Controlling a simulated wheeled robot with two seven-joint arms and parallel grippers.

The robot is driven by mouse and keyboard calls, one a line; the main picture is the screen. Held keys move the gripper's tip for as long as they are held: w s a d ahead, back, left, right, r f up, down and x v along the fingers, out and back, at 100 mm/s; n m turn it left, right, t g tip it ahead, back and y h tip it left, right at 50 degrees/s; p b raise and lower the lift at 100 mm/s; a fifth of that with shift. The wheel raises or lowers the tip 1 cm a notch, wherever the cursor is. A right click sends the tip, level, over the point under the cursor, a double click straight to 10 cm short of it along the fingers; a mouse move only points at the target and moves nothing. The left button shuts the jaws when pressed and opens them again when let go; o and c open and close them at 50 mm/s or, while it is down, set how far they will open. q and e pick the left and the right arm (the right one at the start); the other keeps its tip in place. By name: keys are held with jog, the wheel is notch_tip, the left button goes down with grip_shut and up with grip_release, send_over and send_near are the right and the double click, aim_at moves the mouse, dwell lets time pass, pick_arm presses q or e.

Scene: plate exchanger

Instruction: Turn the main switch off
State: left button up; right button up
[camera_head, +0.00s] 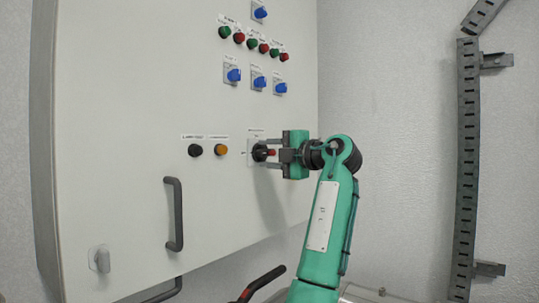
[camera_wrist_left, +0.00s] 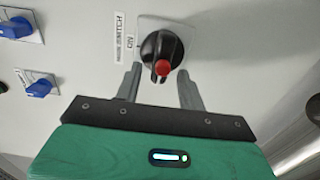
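The main switch (camera_head: 259,153) is a black rotary knob with a red tip, on a pale plate on the cabinet front. In the head view its red tip is on the right, towards my gripper. The knob (camera_wrist_left: 161,47) also shows in the left wrist view, beside an "ON" label. My left gripper (camera_head: 272,153) is right at the knob. In the wrist view its fingers (camera_wrist_left: 160,76) are apart, one on each side of the red tip, with gaps visible. Contact with the knob cannot be told. My right gripper is not in view.
A black button (camera_head: 195,150) and an amber button (camera_head: 220,149) sit left of the switch. Blue selectors (camera_head: 259,82) and green and red buttons (camera_head: 251,43) are above. A grey handle (camera_head: 175,214) sticks out below. A slotted metal rail (camera_head: 466,165) runs up the right wall.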

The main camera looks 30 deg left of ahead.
pick_arm(q)
jog(key=shift+d, duration=0.15)
jog(key=shift+d, duration=0.3)
jog(key=s+d+b, duration=0.1)
jog(key=d+b, duration=0.2)
jog(key=d, duration=1)
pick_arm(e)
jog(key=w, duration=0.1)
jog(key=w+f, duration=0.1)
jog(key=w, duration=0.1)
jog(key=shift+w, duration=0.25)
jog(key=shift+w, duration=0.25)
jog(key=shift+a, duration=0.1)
